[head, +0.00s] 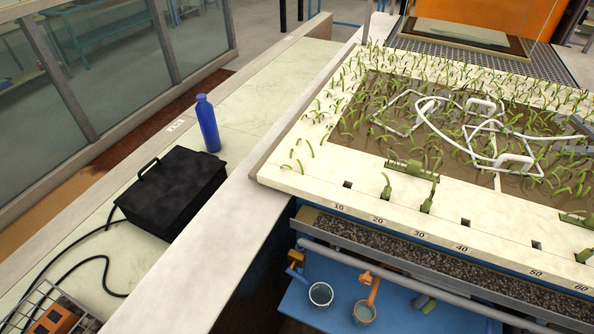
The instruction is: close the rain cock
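Neither of my grippers shows in the head view. No part is clearly marked as the rain cock. A grey pipe (345,258) runs along the front below the planted bed. An orange fitting (374,286) hangs at this pipe, with a small cup (364,312) below it. White tube frames (470,133) lie over the bed's plants.
The planted bed (300,176) has a pale numbered edge with small square holes. A black box (172,190) with cables and a blue bottle (207,124) stand on the pale ledge at left. A blue shelf (420,318) lies under the pipe. Glass panels (110,65) stand at left.

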